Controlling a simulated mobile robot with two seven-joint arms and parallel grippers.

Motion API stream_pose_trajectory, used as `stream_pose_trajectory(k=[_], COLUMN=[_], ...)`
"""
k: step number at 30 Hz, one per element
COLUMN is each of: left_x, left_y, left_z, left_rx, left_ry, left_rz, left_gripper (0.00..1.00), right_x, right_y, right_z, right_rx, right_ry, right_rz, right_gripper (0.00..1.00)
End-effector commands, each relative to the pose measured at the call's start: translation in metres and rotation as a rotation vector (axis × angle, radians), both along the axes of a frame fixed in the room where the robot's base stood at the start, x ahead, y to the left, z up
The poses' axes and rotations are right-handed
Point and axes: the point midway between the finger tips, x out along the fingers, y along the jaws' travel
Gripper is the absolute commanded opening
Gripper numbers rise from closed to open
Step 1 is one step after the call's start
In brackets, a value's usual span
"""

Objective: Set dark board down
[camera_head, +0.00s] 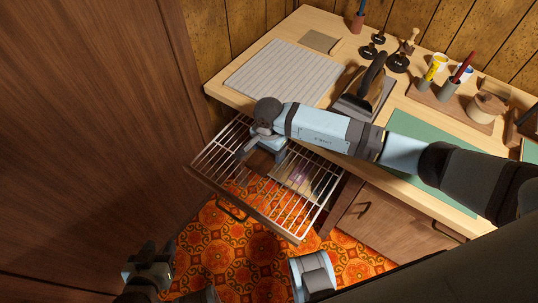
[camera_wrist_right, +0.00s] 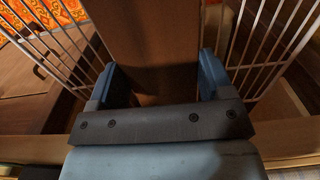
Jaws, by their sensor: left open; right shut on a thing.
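The dark board (camera_wrist_right: 155,45) is a brown wooden piece between the two blue fingers of my right gripper (camera_wrist_right: 158,82) in the right wrist view. In the head view my right gripper (camera_head: 263,153) is shut on it, over the pulled-out drawer with white wire bars (camera_head: 302,207). The wrist and fingers hide most of the board there, and I cannot tell whether it touches the bars. My left gripper (camera_head: 150,268) is open and empty, low at the left over the floor.
The wooden worktop (camera_head: 225,82) behind the drawer holds a pale ribbed mat (camera_head: 285,72), a dark-handled tool (camera_head: 372,80), a green mat (camera_head: 405,145) and several pots and small tools at right. A tall brown panel (camera_head: 95,110) stands close at left.

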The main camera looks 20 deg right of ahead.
Motion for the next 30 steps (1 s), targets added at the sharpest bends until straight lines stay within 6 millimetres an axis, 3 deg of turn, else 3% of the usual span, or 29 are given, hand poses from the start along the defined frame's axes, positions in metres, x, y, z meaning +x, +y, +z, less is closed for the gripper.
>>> stream_pose_trajectory(k=[7,29,30], left_x=[0.0,0.0,0.0], left_y=[0.0,-0.001,-0.001], left_z=[-0.003,-0.008,-0.008], left_rx=[0.003,0.006,0.006], left_ry=[-0.001,-0.009,-0.009], left_rz=[-0.002,-0.007,-0.007], left_gripper=[0.43,0.43,0.43], right_x=[-0.002,-0.001,-0.001], right_y=[0.001,0.0,0.0], right_z=[-0.032,-0.044,-0.044], right_rx=[0.001,-0.001,-0.001], right_ry=[0.003,0.001,0.001], right_rz=[-0.001,0.0,0.0], right_gripper=[0.48,0.48,0.78])
